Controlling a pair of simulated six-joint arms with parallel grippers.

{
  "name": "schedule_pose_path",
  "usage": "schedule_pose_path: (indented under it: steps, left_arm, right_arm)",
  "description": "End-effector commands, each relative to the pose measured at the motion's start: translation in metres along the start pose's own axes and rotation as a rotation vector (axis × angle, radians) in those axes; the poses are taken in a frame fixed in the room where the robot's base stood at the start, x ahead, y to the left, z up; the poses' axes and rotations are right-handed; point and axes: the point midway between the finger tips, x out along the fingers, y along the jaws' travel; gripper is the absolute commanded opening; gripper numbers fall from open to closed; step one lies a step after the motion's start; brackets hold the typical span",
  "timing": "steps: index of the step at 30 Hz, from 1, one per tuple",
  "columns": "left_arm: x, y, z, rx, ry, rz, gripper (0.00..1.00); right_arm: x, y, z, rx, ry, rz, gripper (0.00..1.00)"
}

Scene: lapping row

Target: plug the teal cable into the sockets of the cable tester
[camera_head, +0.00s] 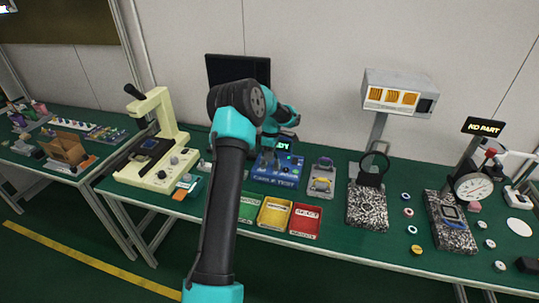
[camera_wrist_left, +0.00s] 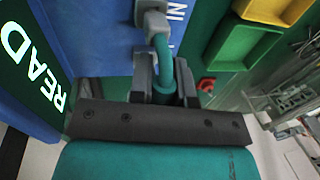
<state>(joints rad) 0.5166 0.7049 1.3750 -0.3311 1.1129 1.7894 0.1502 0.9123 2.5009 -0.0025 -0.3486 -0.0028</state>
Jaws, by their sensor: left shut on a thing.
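The blue cable tester (camera_head: 262,181) stands on the green bench in the head view, with a lit green display. In the left wrist view its blue face (camera_wrist_left: 100,35) fills the upper left, with lettering reading "READ". My left gripper (camera_head: 270,154) is over the tester. In the left wrist view the gripper (camera_wrist_left: 163,75) is shut on the teal cable (camera_wrist_left: 163,50), which curves between its fingers. A grey connector piece (camera_wrist_left: 151,14) is at the cable's upper end, against the tester; I cannot tell whether it is seated. My right gripper is not in view.
Green, yellow (camera_head: 274,212) and red (camera_head: 305,220) trays sit in front of the tester. A grey holder (camera_head: 322,181) with cables stands to its right, and a cream machine (camera_head: 160,145) to its left. A dark monitor (camera_head: 237,70) is behind. A magnifier stand (camera_head: 367,205) is farther right.

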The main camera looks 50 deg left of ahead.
Motion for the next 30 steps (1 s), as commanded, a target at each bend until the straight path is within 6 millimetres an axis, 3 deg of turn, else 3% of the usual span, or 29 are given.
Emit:
schedule_pose_path:
  steps: [15, 16, 24, 30]
  left_arm:
    - [0.0101, 0.002, 0.0, 0.0, 0.0, 0.0, 0.0]
    - [0.01, 0.002, 0.0, 0.0, 0.0, 0.0, 0.2]
    - [0.0098, 0.0019, 0.0, 0.0, 0.0, 0.0, 0.46]
    - [0.0098, 0.0019, 0.0, 0.0, 0.0, 0.0, 0.48]
  right_arm:
    - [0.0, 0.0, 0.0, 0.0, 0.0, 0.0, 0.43]
    - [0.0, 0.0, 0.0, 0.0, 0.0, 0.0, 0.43]
    - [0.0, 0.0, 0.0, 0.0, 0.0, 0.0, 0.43]
    - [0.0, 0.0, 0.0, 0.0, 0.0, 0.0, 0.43]
